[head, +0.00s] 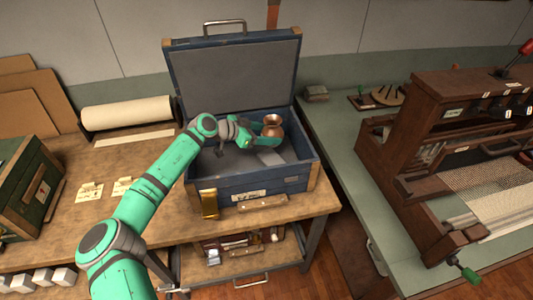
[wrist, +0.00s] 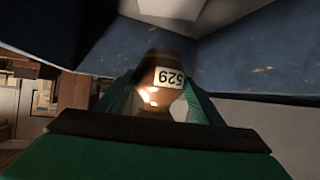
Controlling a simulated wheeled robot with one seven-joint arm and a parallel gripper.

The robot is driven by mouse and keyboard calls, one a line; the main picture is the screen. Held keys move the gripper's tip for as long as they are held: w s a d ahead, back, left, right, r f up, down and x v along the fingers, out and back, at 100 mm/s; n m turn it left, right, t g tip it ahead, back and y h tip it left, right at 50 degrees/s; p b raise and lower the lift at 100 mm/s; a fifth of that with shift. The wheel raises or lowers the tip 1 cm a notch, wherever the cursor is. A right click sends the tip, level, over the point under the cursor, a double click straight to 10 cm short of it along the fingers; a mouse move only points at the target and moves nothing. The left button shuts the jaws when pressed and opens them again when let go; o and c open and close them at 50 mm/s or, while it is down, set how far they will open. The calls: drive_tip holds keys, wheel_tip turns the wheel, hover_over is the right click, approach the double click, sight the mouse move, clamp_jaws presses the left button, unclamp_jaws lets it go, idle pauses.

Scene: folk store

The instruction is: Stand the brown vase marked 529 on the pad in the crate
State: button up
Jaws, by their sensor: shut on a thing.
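The brown vase (head: 272,127) is held by my gripper (head: 266,140) over the inside of the blue crate (head: 250,188). It looks about upright in the head view, with its rim up. In the wrist view the vase (wrist: 150,72) sits between the two green fingers of my gripper (wrist: 163,105), and its white 529 label shows upside down. A light grey pad (head: 271,157) lies on the crate floor, below the vase in the head view. The pad (wrist: 178,9) also shows at the top of the wrist view, with a visible gap to the vase.
The crate's open lid (head: 235,77) stands up behind. A paper roll (head: 127,113) lies to the left on the workbench, with a green box (head: 27,185) at the far left. A wooden loom (head: 440,150) stands on the right. The crate walls surround the vase's space.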

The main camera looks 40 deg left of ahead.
wheel_tip(320, 180, down, 8)
drive_tip(key=shift+f, duration=0.1)
idle(0.4)
drive_tip(key=o, duration=1.2)
drive_tip(key=shift+v, duration=3.8)
